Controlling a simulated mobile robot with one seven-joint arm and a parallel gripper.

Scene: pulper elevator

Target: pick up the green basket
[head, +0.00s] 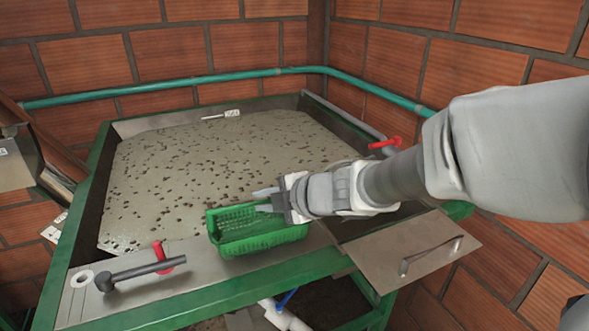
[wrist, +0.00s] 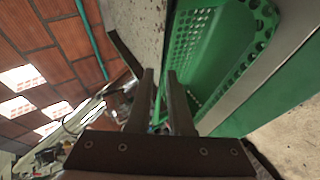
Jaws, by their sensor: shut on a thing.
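The green basket (head: 258,238) is an open plastic box with slotted walls. In the head view it sits at the front ledge of the tank, below the middle of the picture. My gripper (head: 268,200) reaches in from the right to the basket's back rim. In the wrist view the perforated green basket (wrist: 222,50) fills the upper right. The two dark fingers of my gripper (wrist: 160,85) are close together beside it, shut on the basket's wall. The exact contact is partly hidden by the fingers. I cannot tell whether the basket is raised off the ledge.
The tank (head: 230,150) holds cloudy water with floating dark beans. A grey pipe with a red valve (head: 140,268) lies left on the ledge. A metal plate with a handle (head: 405,250) is at the right. A teal pipe (head: 200,80) runs along the brick walls.

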